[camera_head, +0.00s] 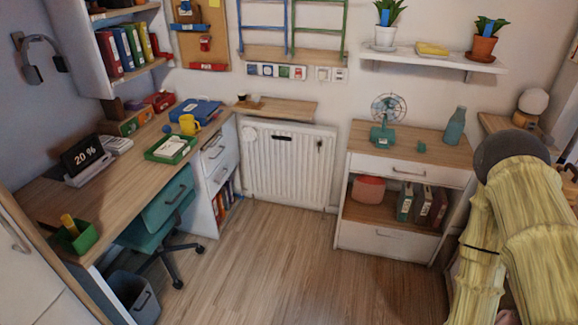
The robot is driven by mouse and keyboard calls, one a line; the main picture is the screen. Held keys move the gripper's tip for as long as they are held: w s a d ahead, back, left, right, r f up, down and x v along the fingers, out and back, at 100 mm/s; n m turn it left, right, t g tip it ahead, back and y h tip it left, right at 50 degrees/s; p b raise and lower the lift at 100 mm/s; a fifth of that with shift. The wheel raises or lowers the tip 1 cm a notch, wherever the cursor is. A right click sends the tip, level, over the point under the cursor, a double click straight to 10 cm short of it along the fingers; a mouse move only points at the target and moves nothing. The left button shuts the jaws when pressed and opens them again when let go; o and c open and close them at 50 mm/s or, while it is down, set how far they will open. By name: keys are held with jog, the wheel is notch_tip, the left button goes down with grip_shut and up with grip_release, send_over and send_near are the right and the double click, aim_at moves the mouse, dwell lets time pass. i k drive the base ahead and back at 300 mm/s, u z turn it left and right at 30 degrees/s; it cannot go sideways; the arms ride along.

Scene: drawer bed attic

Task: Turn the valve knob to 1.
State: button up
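The white radiator (288,168) stands against the back wall between the desk and the low cabinet. A round white knob (250,135) sits at its upper left corner and looks like the valve knob. It is too small to read any number or mark on it. A small dark item shows near the radiator's upper right. My arm, in a yellow cover, fills the right edge of the picture, far from the radiator. My gripper is not clearly in view, and nothing touches the knob.
A desk (112,180) with drawers runs along the left, with a teal chair (165,205) and grey bin (133,296). A wooden shelf (276,109) juts above the radiator. A cabinet (365,137) with a fan stands right of it. The wood floor (270,265) before the radiator is clear.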

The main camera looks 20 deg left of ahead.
aim_at(247, 136)
jog(key=u, duration=0.35)
jog(key=i, duration=0.65)
jog(key=u, duration=1.05)
jog(key=i, duration=1.45)
jog(key=u, duration=0.25)
